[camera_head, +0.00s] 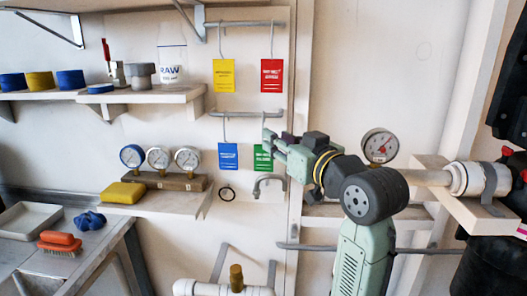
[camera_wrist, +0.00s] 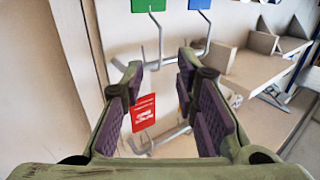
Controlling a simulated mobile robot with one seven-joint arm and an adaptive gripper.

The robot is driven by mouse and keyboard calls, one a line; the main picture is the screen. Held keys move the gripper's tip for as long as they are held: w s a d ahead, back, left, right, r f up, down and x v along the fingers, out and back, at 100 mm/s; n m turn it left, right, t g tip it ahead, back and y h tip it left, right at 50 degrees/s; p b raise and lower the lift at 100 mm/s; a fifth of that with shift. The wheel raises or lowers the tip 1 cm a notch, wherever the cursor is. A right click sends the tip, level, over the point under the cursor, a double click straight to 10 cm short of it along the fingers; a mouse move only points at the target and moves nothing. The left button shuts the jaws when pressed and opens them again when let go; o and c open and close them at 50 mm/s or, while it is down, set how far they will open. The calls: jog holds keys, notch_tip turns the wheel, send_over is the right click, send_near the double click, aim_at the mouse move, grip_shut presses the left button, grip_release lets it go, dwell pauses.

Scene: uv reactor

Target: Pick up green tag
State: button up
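The green tag (camera_head: 263,161) hangs from the lower rail on the wall, right of the blue tag (camera_head: 228,156); my gripper partly covers it in the camera_head view. My gripper (camera_head: 273,141) is in front of the wall near this tag. The camera_wrist view looks upside down. There the green tag (camera_wrist: 146,5) is cut off at the top edge, beyond the fingertips. My gripper (camera_wrist: 160,68) is open, with nothing held between its purple pads. The red tag (camera_wrist: 143,112) shows between the fingers but farther off.
The yellow tag (camera_head: 224,75) and the red tag (camera_head: 271,75) hang from the upper rail (camera_head: 244,24). A faucet (camera_head: 270,182) sits just below the green tag. A shelf with gauges (camera_head: 158,180) is at left. A pipe with a gauge (camera_head: 380,146) is at right.

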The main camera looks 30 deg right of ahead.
jog(key=w+p, duration=0.2)
jog(key=w, duration=0.3)
jog(key=shift+w+d, duration=0.15)
jog(key=shift+w, duration=0.1)
jog(key=shift+c, duration=0.5)
grip_shut()
